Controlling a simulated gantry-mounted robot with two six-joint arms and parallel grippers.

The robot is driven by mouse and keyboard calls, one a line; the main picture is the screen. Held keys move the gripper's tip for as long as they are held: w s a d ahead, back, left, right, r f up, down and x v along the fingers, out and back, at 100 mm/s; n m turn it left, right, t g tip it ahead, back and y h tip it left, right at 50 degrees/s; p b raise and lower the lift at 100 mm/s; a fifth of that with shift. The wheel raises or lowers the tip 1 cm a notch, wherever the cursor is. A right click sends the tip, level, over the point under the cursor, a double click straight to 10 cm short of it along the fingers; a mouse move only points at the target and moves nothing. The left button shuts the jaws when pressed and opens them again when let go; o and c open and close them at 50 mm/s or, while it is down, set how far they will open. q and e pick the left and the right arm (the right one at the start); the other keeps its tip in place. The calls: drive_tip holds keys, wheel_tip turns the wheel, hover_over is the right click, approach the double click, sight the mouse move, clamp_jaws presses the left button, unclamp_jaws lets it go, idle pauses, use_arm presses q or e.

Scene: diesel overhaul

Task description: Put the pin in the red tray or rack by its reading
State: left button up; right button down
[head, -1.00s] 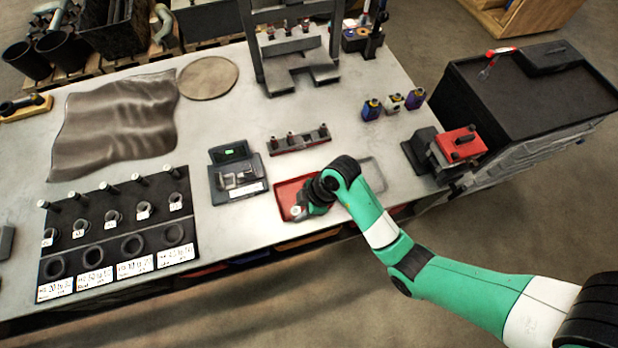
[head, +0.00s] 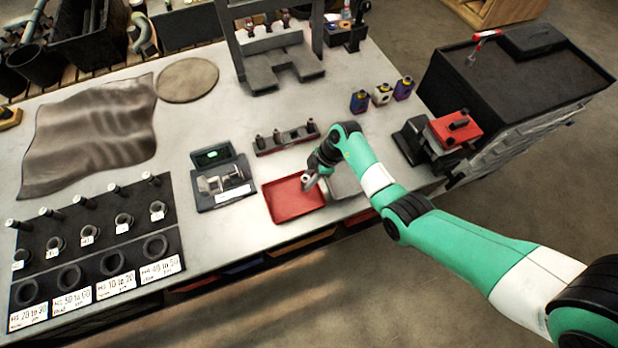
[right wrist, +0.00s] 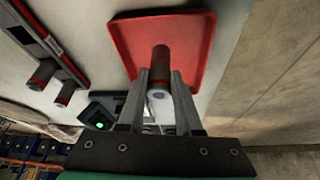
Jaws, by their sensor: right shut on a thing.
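My right gripper (head: 313,180) is over the right side of the red tray (head: 291,209). In the right wrist view my right gripper (right wrist: 163,92) is shut on the pin (right wrist: 161,62), a dark cylinder with a paler end, between its two fingers. The red tray also shows behind the pin in that view (right wrist: 195,42); I cannot tell how high the pin is above it. The red-and-dark rack (head: 287,142) behind the tray bears several upright pins. The gauge (head: 222,184) with a lit green display is left of the tray. My left gripper is out of view.
A grey tray (head: 347,187) lies right of the red tray, partly behind my arm. A black board (head: 100,245) with rings, pins and labels is at left. A red-topped device (head: 450,130) and small bottles (head: 382,95) are to the right. Bare table lies around the gauge.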

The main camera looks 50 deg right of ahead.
drive_tip(key=shift+f+b, duration=0.3)
drive_tip(key=shift+f, duration=1.05)
drive_tip(key=shift+f, duration=0.2)
drive_tip(key=c, duration=0.6)
unclamp_jaws()
drive_tip(key=shift+r, duration=0.15)
drive_tip(key=p+v, duration=0.4)
drive_tip(key=v, duration=0.8)
